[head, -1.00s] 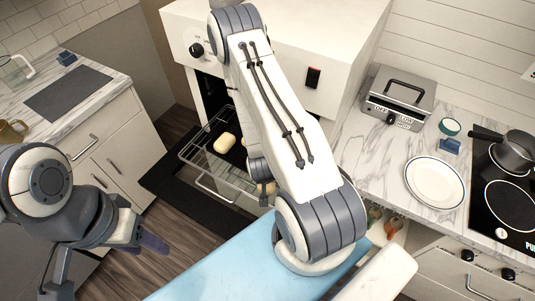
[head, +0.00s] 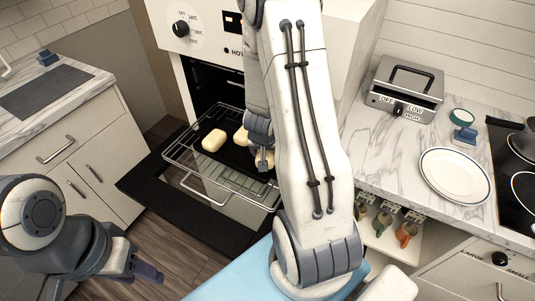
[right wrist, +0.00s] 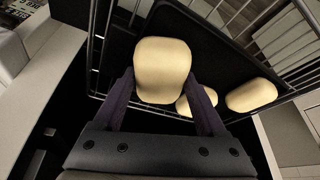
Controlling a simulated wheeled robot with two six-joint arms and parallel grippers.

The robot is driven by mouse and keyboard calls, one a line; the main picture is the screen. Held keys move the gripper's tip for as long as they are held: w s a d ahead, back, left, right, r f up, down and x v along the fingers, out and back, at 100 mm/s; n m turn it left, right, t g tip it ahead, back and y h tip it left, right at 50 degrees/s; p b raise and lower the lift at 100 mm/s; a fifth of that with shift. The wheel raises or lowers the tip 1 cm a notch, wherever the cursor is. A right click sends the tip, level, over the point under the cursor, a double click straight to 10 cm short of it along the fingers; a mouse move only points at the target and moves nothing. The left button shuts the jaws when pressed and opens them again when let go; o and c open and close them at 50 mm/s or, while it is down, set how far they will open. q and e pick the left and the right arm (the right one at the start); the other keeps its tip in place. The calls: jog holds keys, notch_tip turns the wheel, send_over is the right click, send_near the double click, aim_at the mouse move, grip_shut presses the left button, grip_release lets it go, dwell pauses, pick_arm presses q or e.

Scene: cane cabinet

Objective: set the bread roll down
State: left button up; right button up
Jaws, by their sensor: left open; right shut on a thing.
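A pale bread roll (right wrist: 162,70) is between the fingers of my right gripper (right wrist: 160,85), which is shut on it. In the head view the right gripper (head: 262,150) is over the dark tray (head: 236,165) on the pulled-out oven rack, and the held roll is mostly hidden there. Whether the roll touches the tray is unclear. Two other rolls lie on the tray: one at its left (head: 213,140) and one (head: 240,134) partly behind my arm. They also show in the right wrist view (right wrist: 252,95). My left gripper (head: 146,272) is open and empty at lower left, away from the oven.
The wire rack (head: 200,180) sticks out above the lowered oven door (head: 150,190). A counter at right holds a grill (head: 405,90), a white plate (head: 455,175) and a stove. Mugs (head: 405,232) stand on a shelf below. Another counter is at left.

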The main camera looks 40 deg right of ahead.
jog(key=w+d+p, duration=0.1)
jog(key=w+d, duration=0.2)
jog(key=shift+d+r+p, duration=0.1)
jog(key=shift+r+p, duration=0.1)
jog(key=shift+p, duration=0.2)
pick_arm(q)
jog(key=f+b, duration=0.1)
jog(key=b, duration=0.3)
pick_arm(e)
notch_tip(320, 180, down, 4)
jog(key=shift+w+d+r, duration=0.15)
pick_arm(q)
jog(key=shift+f, duration=0.1)
pick_arm(e)
jog(key=shift+f, duration=0.25)
jog(key=o, duration=1.4)
jog(key=shift+r, duration=0.1)
jog(key=shift+r, duration=0.1)
